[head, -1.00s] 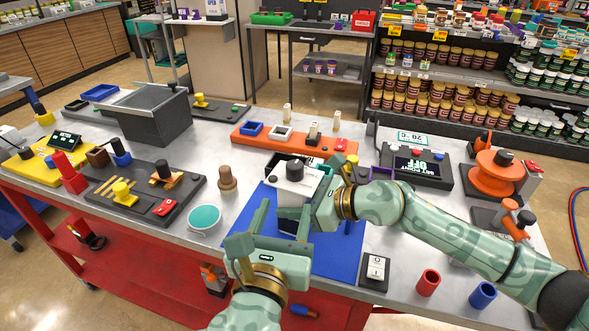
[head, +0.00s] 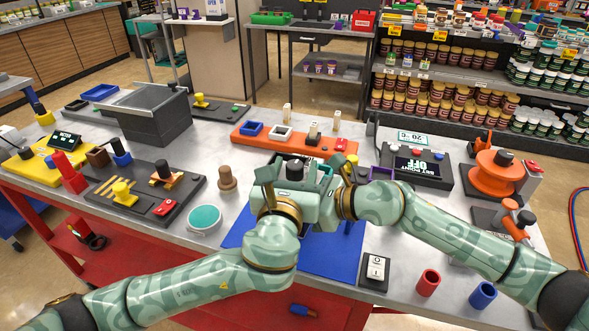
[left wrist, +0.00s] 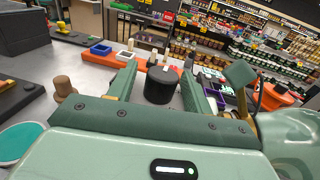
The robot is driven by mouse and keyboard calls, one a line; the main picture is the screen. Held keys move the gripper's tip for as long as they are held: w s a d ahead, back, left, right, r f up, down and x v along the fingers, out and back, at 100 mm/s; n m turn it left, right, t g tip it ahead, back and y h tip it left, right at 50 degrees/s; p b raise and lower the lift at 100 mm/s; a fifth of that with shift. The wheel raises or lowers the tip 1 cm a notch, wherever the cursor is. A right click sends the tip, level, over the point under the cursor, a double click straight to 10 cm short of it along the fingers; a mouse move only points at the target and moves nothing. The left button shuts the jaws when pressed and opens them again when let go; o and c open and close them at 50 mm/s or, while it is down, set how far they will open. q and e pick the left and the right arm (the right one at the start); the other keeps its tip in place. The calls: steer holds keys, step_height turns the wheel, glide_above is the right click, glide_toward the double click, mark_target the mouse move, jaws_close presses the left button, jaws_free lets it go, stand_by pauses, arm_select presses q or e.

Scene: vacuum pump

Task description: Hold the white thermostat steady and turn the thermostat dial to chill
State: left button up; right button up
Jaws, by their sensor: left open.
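The black thermostat dial (head: 295,168) shows above my left gripper (head: 295,178). In the left wrist view the dial (left wrist: 161,86) stands between the two open fingers, with space visible on both sides. The white thermostat body is almost wholly hidden behind my left gripper in the head view, over the blue mat (head: 305,258). My right gripper (head: 338,190) is at the thermostat's right side. Its fingertips are hidden, so its grip on the body cannot be made out.
An orange tray (head: 262,139) with small parts lies just behind. A black-and-white switch (head: 375,270), red cup (head: 428,282) and blue cup (head: 482,294) are at front right.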

arm_select(q)
steer(key=c, duration=0.9)
steer(key=shift+c, duration=0.2)
steer(key=shift+m+h, duration=0.4)
steer(key=shift+h, duration=0.2)
steer(key=shift+a+m+g+h, duration=0.1)
steer(key=shift+m+g+h, duration=0.5)
steer(key=shift+m+h, duration=0.45)
steer(key=shift+m+g+h, duration=0.65)
steer(key=shift+m+h, duration=0.1)
steer(key=shift+h, duration=0.5)
steer(key=shift+m+g+h, duration=0.65)
steer(key=shift+m+h, duration=0.05)
steer(key=shift+h, duration=0.5)
steer(key=o, duration=0.9)
steer(key=shift+o, duration=0.2)
